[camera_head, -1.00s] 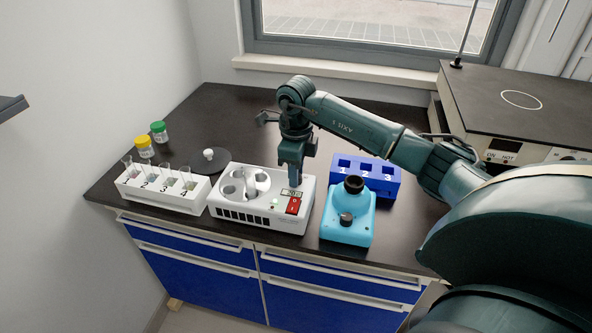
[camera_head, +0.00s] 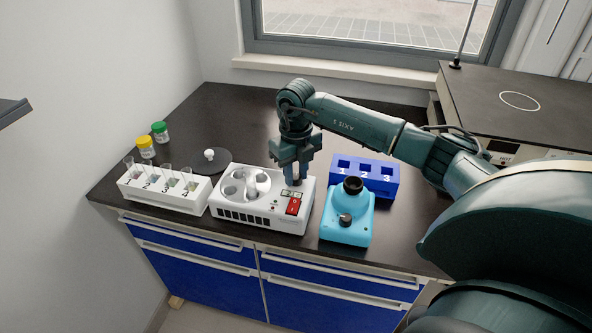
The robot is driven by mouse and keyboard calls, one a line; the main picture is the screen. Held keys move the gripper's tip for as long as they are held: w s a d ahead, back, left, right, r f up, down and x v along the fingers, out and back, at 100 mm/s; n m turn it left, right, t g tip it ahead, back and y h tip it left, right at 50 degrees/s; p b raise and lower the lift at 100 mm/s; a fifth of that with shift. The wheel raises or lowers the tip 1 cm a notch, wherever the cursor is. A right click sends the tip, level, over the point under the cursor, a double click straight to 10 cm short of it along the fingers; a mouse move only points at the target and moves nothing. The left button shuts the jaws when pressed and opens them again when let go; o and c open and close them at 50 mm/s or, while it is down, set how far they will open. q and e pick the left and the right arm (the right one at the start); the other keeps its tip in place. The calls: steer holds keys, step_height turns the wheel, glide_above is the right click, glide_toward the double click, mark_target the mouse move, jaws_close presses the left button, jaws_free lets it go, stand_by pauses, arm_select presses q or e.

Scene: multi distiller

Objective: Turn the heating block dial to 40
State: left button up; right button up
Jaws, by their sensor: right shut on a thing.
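A white device with round wells (camera_head: 262,218), a small display and a red switch (camera_head: 293,206) stands in the middle of the bench; I take it to be the heating block. My right gripper (camera_head: 292,181) points down over the right back part of its top, just behind the display. Its fingers are shut on what appears to be the dial there. The dial itself and its setting are hidden by the fingers. My left gripper is not in view.
A cyan device with a black top (camera_head: 347,218) and a blue numbered rack (camera_head: 382,180) stand close on the right. A white tube rack (camera_head: 158,197) stands left. A dark round lid (camera_head: 222,165) and two jars lie behind. A hot plate (camera_head: 525,95) is at far right.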

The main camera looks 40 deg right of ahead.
mark_target(296, 176)
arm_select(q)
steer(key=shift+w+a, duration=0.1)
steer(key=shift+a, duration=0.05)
arm_select(e)
steer(key=shift+r+m, duration=0.1)
steer(key=shift+m, duration=0.4)
steer(key=o, duration=1)
arm_select(q)
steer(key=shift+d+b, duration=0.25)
steer(key=shift+b, duration=0.2)
arm_select(e)
step_height(296, 176, up, 13)
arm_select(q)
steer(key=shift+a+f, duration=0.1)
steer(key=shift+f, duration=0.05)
